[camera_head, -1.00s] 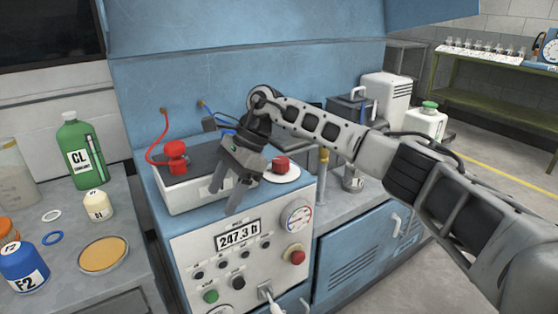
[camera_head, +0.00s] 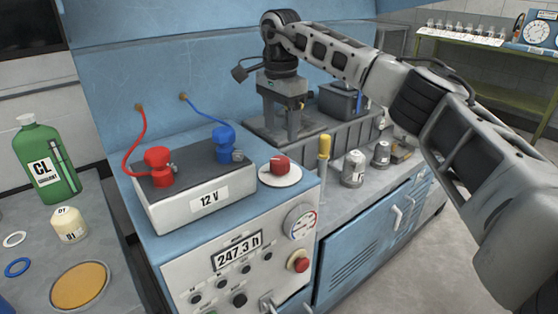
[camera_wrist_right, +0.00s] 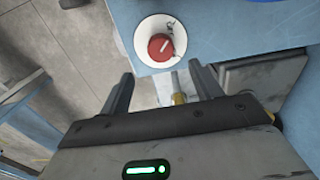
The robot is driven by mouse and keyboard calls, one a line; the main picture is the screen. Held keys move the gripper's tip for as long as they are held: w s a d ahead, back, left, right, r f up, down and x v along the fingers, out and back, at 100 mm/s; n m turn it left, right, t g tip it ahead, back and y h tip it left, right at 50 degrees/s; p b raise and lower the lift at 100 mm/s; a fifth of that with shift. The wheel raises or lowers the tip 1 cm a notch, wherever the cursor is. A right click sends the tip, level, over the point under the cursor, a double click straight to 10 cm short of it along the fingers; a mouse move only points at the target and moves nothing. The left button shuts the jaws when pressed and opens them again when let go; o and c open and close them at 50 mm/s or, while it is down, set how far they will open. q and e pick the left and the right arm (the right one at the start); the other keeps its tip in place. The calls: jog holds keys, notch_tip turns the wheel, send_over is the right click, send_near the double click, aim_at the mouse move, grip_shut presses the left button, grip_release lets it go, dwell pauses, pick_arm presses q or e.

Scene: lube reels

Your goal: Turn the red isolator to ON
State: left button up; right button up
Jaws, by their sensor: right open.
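The red isolator (camera_head: 280,163) is a small red knob on a round white plate on top of the blue cabinet. In the right wrist view the red knob (camera_wrist_right: 160,47) shows a white pointer mark, with lettering on its plate (camera_wrist_right: 176,22) too small to read surely. My right gripper (camera_head: 291,136) points down, beyond the knob in the head view, apart from it. In the right wrist view its fingers (camera_wrist_right: 161,72) are spread and empty, with the knob ahead of the gap. My left gripper is not in view.
A 12 V battery (camera_head: 205,200) with red (camera_head: 158,167) and blue (camera_head: 223,143) terminal clamps stands left of the knob. A yellow-handled tool (camera_head: 324,147) stands upright to its right. A gauge (camera_head: 300,221) and red button (camera_head: 298,261) are on the cabinet front.

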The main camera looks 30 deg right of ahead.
aim_at(280, 159)
notch_tip(280, 159, down, 10)
jog(key=shift+r, duration=0.2)
jog(key=c, duration=1)
